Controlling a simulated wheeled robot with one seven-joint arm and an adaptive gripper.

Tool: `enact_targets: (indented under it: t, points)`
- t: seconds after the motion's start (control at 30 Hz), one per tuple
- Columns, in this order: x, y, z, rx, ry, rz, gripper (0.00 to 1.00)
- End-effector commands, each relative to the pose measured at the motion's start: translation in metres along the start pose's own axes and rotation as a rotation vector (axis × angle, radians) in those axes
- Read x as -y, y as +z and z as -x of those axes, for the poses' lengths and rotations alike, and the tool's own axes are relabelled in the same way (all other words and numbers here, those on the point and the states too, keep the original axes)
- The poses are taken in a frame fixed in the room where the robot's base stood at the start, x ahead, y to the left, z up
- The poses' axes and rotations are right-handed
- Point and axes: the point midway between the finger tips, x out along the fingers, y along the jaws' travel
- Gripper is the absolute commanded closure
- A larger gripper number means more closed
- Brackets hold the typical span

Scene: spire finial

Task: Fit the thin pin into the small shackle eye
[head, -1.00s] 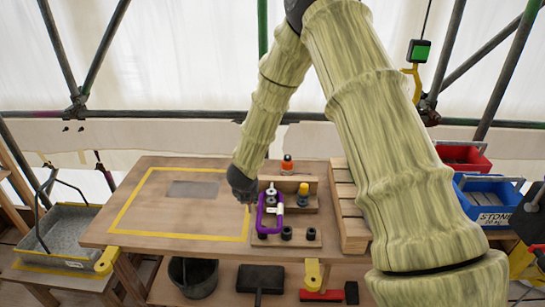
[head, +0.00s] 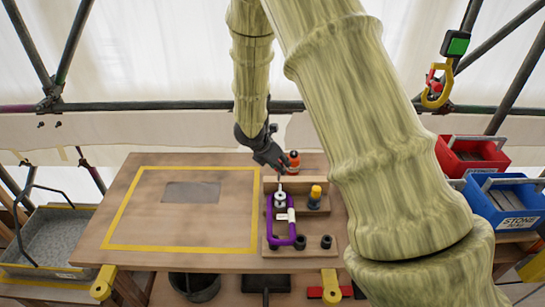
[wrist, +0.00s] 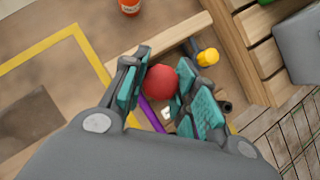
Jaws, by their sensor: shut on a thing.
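My gripper (head: 278,166) is above the back of the bench, left of the orange bottle. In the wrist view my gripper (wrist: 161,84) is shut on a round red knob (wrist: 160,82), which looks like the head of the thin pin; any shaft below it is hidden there. A purple shackle (head: 269,223) with a white label stands in the wooden rack in front of the gripper; it shows partly in the wrist view (wrist: 150,116). A grey fitting (head: 280,197) rises at its back, just below the gripper. The small eye is too small to make out.
An orange bottle (head: 293,161) and a yellow-topped item (head: 315,193) stand close by. Black rings (head: 300,242) sit at the rack's front. Red (head: 473,157) and blue (head: 507,203) bins are at right. The yellow-framed board area (head: 150,215) is mostly clear.

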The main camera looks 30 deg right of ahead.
Motion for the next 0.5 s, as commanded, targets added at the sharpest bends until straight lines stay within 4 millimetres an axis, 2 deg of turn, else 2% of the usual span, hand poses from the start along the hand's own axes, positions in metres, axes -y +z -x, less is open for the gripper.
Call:
enact_targets:
  t: [0.23,0.5]
  points:
    - [0.014,0.004,0.005,0.002,0.004,-0.009,0.96]
    - [-0.002,0.000,-0.004,0.002,-0.003,0.000,0.96]
